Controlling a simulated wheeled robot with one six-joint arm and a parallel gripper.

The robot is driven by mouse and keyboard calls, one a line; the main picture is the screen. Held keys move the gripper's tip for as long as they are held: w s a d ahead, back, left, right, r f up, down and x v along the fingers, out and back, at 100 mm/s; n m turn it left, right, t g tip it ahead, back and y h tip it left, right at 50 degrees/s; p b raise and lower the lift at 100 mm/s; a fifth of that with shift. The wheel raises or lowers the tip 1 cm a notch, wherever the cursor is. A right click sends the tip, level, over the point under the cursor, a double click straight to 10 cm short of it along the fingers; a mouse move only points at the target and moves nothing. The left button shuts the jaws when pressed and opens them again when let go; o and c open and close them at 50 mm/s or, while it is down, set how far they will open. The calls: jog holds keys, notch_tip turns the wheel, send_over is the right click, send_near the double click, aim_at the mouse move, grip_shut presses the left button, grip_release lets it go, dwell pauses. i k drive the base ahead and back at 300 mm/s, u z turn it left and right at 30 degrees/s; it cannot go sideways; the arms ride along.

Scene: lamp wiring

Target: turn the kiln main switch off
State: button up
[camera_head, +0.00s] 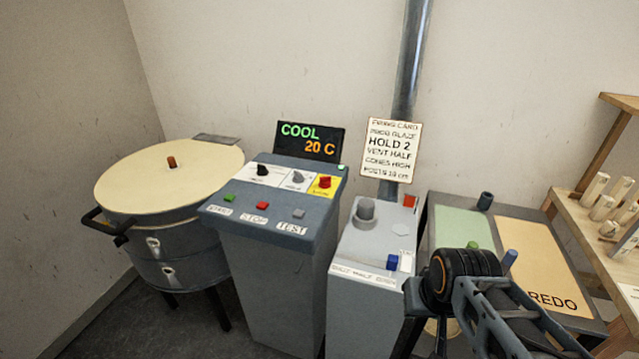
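The control box (263,215) stands in the middle of the head view with a sloped top panel. On the panel's right side a red knob (325,182) sits on a yellow plate; its small label is not legible. A black knob (262,170) and a grey knob (297,178) sit on white plates to its left. The display (310,142) reads COOL, 20 C. The round kiln (165,180) with a cream lid is at the left. My arm (490,300) is at the lower right, apart from the panel. My gripper's fingertips cannot be made out clearly.
Green, red and grey buttons line the panel's front. A grey box (372,245) with a round knob stands right of it, under a metal pipe (409,60). A card (391,150) hangs behind. A table with green and orange REDO areas (550,265) is at the right.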

aim_at(325, 182)
jog(key=z, duration=0.05)
jog(key=k, duration=1.1)
jog(key=u, duration=0.65)
jog(key=i, duration=0.65)
jog(key=u, duration=0.5)
jog(key=i, duration=0.9)
jog(key=z, duration=0.35)
